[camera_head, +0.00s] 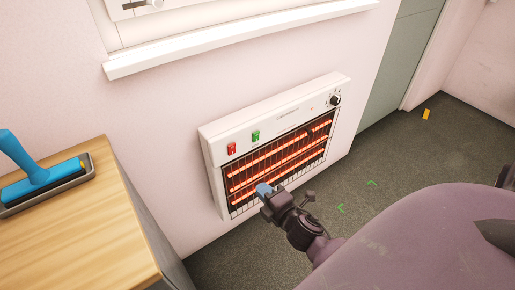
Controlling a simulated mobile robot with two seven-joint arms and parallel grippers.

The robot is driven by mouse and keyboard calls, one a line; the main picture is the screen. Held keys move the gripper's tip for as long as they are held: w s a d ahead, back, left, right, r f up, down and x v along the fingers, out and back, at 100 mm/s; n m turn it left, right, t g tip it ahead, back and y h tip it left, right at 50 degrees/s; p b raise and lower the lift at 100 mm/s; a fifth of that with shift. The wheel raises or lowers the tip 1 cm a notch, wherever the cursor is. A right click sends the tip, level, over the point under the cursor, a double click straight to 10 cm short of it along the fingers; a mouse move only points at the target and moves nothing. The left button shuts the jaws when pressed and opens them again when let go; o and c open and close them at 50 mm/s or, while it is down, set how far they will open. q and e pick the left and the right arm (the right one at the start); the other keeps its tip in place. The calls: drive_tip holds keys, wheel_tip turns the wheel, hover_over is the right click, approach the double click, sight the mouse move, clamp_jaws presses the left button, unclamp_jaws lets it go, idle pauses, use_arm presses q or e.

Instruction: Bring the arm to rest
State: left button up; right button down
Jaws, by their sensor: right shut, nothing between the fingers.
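My right gripper (264,189) comes in from the lower right, with blue fingertips. It is shut and empty. In the picture it overlaps the lower front of a white wall heater (275,118) with glowing orange bars behind a wire grille. I cannot tell whether it touches the grille. My left gripper is not in view.
A wooden-topped cabinet (85,230) stands at the left, with a blue-handled tool (35,175) in a grey tray. A white window sill (230,33) runs above the heater. The grey floor (430,160) is mostly clear, with a small yellow object (426,114) near the doorway.

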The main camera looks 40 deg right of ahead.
drive_tip(key=shift+s, duration=0.2)
idle(0.3)
use_arm(q)
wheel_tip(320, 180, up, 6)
drive_tip(key=p, duration=0.7)
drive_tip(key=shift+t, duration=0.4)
use_arm(e)
drive_tip(key=s+a+r+m+g, duration=0.1)
drive_tip(key=s+m+g, duration=0.1)
drive_tip(key=s+m, duration=0.6)
drive_tip(key=s+a+m+g, duration=0.2)
drive_tip(key=s+m+g, duration=0.1)
drive_tip(key=s+m, duration=0.5)
drive_tip(key=s, duration=0.3)
drive_tip(key=shift+r+g+y, duration=0.3)
drive_tip(key=shift+r+y, duration=0.05)
drive_tip(key=shift+y, duration=0.05)
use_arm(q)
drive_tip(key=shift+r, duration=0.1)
use_arm(e)
drive_tip(key=shift+a, duration=0.1)
